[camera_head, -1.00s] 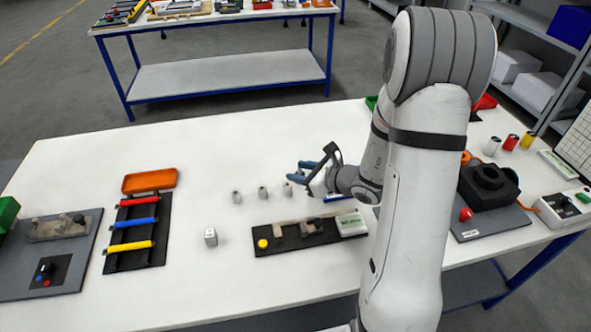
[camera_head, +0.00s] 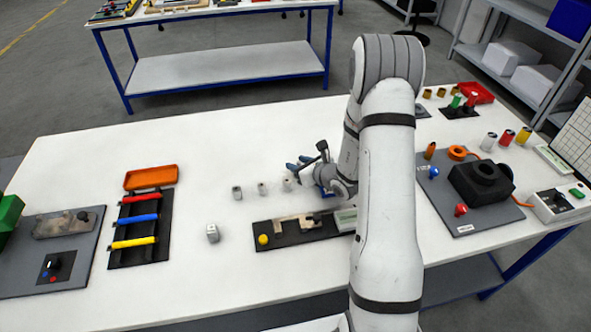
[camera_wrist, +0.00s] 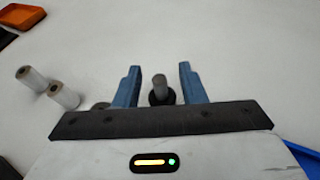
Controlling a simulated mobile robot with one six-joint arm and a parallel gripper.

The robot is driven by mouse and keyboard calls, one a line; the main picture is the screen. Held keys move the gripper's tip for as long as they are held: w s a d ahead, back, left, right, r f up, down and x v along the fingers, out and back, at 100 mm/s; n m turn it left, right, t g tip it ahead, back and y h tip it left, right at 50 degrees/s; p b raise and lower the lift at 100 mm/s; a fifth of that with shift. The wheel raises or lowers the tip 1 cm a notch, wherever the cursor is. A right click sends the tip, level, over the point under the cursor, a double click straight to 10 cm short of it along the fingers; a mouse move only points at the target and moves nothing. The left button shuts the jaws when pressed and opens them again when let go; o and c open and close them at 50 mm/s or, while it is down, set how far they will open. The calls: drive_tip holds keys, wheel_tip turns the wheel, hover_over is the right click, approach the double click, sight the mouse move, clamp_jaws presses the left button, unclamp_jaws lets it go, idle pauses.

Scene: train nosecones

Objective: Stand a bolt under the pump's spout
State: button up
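My gripper (camera_wrist: 157,72) is open, with two blue fingers apart. Between them in the wrist view stands a grey upright pin with a dark, wider base, which looks like a bolt (camera_wrist: 160,84); neither finger visibly touches it. In the head view my gripper (camera_head: 297,168) is low over the table, beside the right end of a row of small grey cylinders (camera_head: 262,188). Two pale cylinders with dark centres (camera_wrist: 63,95) lie left of the fingers in the wrist view. I cannot tell for sure which device is the pump, and I make out no spout.
A black holder (camera_head: 302,231) with a yellow knob lies in front of my gripper. A rack of coloured rods (camera_head: 138,222) and an orange tray (camera_head: 151,177) are left. A black block device (camera_head: 481,184) on a grey mat is right.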

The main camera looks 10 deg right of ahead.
drive_tip(key=shift+c, duration=0.3)
clamp_jaws()
idle(0.4)
